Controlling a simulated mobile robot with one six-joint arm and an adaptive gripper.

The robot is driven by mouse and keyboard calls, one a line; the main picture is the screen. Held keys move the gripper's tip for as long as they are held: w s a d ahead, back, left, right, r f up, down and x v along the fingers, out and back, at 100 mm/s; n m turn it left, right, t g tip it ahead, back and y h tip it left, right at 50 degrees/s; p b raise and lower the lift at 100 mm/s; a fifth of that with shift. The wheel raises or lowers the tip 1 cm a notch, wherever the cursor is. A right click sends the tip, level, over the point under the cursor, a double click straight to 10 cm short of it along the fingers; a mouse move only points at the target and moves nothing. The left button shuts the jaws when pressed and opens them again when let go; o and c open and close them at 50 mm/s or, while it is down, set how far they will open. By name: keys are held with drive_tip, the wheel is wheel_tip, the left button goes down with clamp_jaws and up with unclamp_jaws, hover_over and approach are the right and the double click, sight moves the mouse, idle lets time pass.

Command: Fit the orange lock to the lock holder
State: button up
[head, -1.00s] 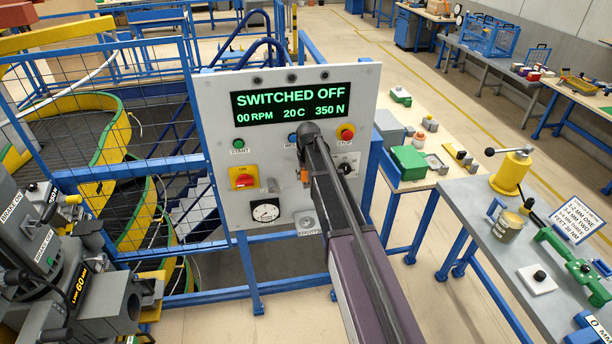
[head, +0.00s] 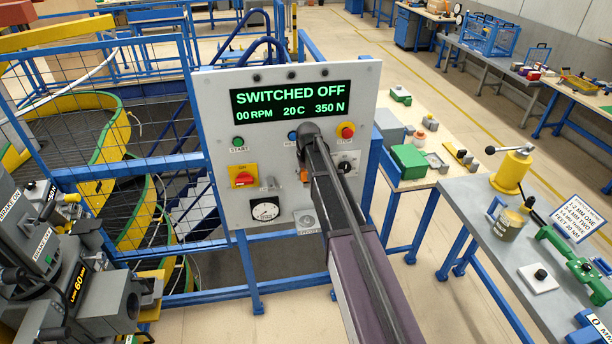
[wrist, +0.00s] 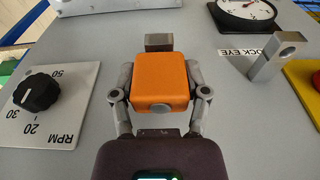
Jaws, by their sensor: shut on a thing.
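The orange lock (wrist: 160,80) is a rounded block between the two fingers of my gripper (wrist: 160,88) in the wrist view. The gripper is shut on it, in front of the grey panel. A sliver of the lock (head: 304,179) shows in the head view, mostly hidden by my arm. A grey lug with a hole (wrist: 278,55), labelled "LOCK EYE", stands out from the panel to the right of the lock in the wrist view. The lock is apart from it. A small grey block (wrist: 158,42) shows just beyond the lock; I cannot tell whether it belongs to it.
The panel (head: 220,110) reads "SWITCHED OFF". A black RPM knob (wrist: 38,92) is left of the lock in the wrist view; a dial gauge (wrist: 252,12) and the yellow plate (wrist: 304,78) are to the right. A bench (head: 470,215) stands right of the panel.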

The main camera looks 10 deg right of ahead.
drive_tip(key=shift+f+b, duration=0.3)
drive_tip(key=shift+f, duration=0.05)
idle(0.6)
drive_tip(key=o, duration=1)
drive_tip(key=shift+r, duration=0.15)
